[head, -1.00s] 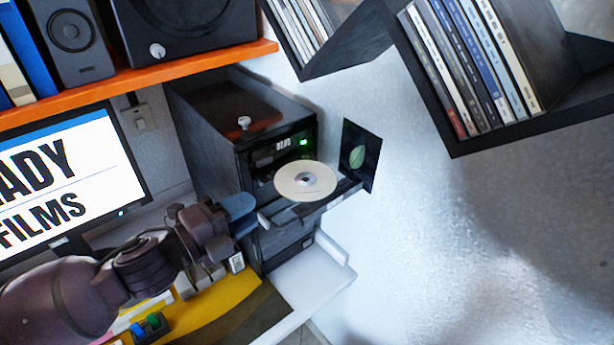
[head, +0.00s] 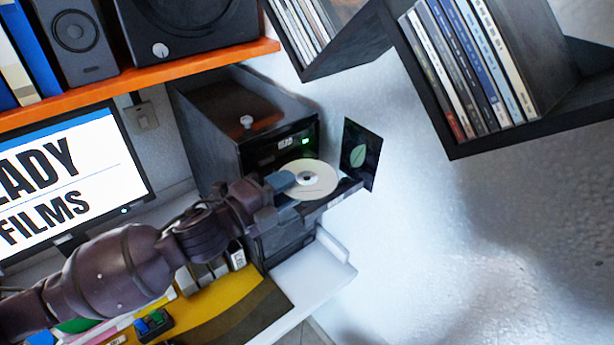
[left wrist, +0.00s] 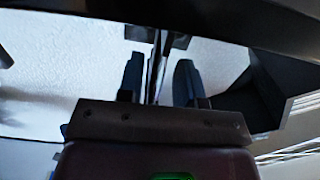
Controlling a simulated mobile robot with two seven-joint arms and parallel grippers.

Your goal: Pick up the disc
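The pale disc (head: 318,180) lies on the pulled-out drive tray (head: 338,195) of the dark computer tower (head: 215,115). My left gripper (head: 284,194) is at the disc's left edge. One finger overlaps the disc's left part in the head view, and the other is lower, beside the tray. In the left wrist view, the fingers of my left gripper (left wrist: 160,80) stand apart, and a thin edge-on shape, seemingly the disc or tray, runs between them with gaps on both sides. My right gripper is not in view.
A dark panel with a green leaf (head: 360,155) stands just right of the disc. An orange shelf (head: 150,80) and dark wall boxes with cases (head: 470,70) are above. A monitor (head: 60,185) is left. Free room lies right, before the white wall.

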